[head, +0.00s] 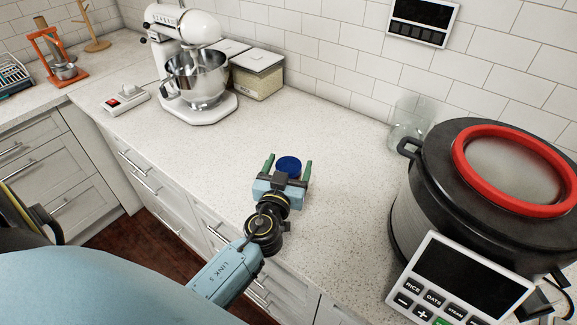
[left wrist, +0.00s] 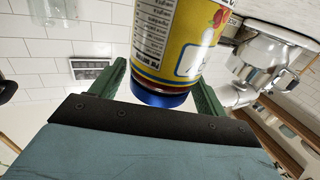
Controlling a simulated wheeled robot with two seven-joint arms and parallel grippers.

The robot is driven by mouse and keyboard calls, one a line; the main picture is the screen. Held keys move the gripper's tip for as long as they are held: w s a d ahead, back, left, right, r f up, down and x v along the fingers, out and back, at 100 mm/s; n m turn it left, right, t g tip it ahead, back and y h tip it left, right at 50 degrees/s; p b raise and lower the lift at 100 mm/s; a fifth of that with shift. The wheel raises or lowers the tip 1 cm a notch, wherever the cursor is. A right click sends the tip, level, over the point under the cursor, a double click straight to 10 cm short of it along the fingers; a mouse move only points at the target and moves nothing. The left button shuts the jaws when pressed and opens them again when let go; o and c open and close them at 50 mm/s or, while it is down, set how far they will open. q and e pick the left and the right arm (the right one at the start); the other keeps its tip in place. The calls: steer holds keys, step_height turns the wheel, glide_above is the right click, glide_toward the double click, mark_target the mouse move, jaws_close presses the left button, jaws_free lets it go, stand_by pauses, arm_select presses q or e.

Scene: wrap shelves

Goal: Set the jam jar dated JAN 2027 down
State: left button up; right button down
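The jam jar (left wrist: 172,45) has a yellow label with red fruit and a blue lid. In the head view only its blue lid (head: 288,165) shows, over the middle of the counter (head: 340,150). My left gripper (head: 288,168) has its two green fingers on either side of the jar, close against it; it looks shut on the jar. The fingers also flank it in the left wrist view (left wrist: 160,85), where the picture is upside down. The date cannot be read. Whether the jar's base touches the counter is hidden. My right gripper is not in view.
A white stand mixer (head: 190,70) and a lidded container (head: 258,75) stand at the back left. A large cooker (head: 420,215) with a red-ringed lid stands on the right, a clear glass jar (head: 408,130) behind it. The counter around the gripper is clear.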

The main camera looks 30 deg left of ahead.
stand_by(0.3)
arm_select(q)
steer(key=shift+s, duration=0.15)
steer(key=shift+b+v, duration=1.95)
steer(key=shift+v, duration=3.9)
